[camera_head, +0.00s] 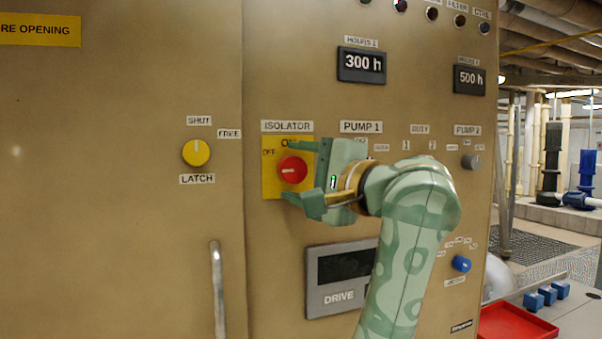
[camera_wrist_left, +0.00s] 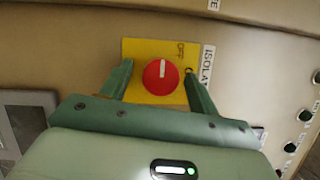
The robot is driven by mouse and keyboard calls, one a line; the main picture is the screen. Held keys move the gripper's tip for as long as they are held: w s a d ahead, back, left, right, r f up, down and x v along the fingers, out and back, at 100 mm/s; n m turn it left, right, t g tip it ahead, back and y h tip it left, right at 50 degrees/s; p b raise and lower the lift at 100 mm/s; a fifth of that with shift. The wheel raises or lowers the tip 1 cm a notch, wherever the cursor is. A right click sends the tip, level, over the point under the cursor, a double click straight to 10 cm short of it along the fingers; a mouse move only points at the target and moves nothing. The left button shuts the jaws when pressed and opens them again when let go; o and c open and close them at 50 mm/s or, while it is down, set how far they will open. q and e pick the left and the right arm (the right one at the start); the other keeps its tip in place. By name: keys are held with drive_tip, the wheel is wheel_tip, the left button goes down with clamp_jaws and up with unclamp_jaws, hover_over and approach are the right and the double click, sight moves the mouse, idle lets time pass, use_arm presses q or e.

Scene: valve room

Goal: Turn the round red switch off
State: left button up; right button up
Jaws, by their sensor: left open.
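The round red switch (camera_head: 292,170) sits on a yellow plate (camera_head: 270,187) under the ISOLATOR label. OFF is printed at its upper left, with another word, partly hidden, above it. In the left wrist view the red switch (camera_wrist_left: 160,77) has a white mark pointing to the top of the picture; OFF is up and right of it. My left gripper (camera_head: 287,170) is open in front of the plate, one finger above the switch and one below. In the wrist view the fingers (camera_wrist_left: 160,75) stand on either side of it, apparently apart from it. My right gripper is not in view.
A yellow LATCH knob (camera_head: 196,153) and a vertical handle (camera_head: 218,290) are at the left. A DRIVE display (camera_head: 338,297) is below. A grey knob (camera_head: 471,162) and a blue knob (camera_head: 461,263) are at the right. A red tray (camera_head: 517,323) lies low at right.

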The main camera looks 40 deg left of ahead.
use_arm(q)
drive_tip(key=shift+d, duration=0.1)
drive_tip(key=s+d+f, duration=0.1)
drive_tip(key=d, duration=1.5)
drive_tip(key=shift+s, duration=0.25)
drive_tip(key=shift+f, duration=0.15)
